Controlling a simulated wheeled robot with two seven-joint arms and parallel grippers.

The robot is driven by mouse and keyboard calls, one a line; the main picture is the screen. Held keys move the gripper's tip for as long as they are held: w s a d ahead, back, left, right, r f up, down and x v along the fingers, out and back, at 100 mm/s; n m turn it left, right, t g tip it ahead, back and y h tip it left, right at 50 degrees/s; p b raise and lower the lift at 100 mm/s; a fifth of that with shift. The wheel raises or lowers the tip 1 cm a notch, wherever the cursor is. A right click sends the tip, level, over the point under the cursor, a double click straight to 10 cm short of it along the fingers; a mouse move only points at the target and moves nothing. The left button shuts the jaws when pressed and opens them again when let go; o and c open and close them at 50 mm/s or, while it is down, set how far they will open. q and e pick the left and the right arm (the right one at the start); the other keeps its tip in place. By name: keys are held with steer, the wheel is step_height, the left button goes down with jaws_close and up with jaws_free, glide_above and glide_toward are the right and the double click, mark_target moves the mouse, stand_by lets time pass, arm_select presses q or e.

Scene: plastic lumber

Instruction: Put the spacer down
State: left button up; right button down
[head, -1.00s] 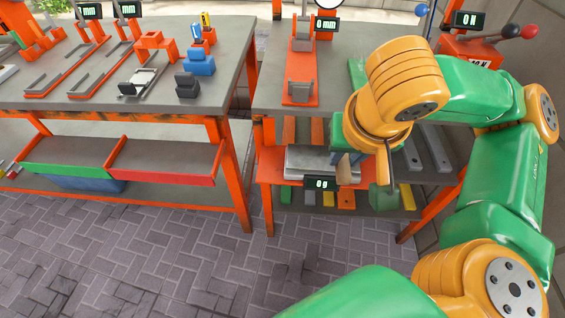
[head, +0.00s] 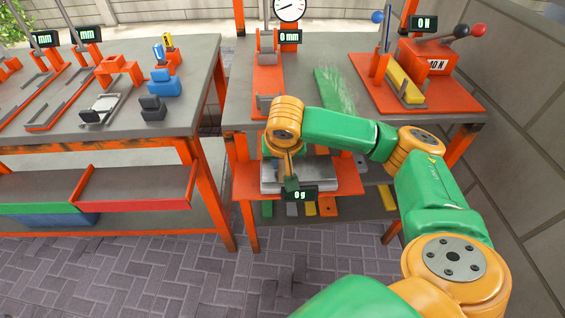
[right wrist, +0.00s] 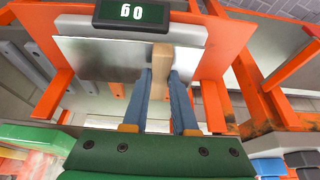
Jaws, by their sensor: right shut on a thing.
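The spacer is a light tan, wood-like piece (right wrist: 160,58) held upright between the two blue fingers of my right gripper (right wrist: 160,76) in the right wrist view. Behind it lies the bare metal plate of the scale (right wrist: 100,58). In the head view my right gripper (head: 289,180) is over the front of the scale plate (head: 322,172), close to its display. I cannot tell whether the spacer touches the plate. The scale display (head: 300,195) reads 0 g. My left gripper is not in view.
Colored bars (head: 310,208) lie on the shelf below. The left bench (head: 150,118) holds blue and black blocks.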

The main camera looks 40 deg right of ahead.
steer(key=shift+f, duration=0.1)
steer(key=c, duration=0.7)
jaws_free()
steer(key=p+v, duration=0.4)
steer(key=v, duration=0.8)
steer(key=shift+r, duration=0.25)
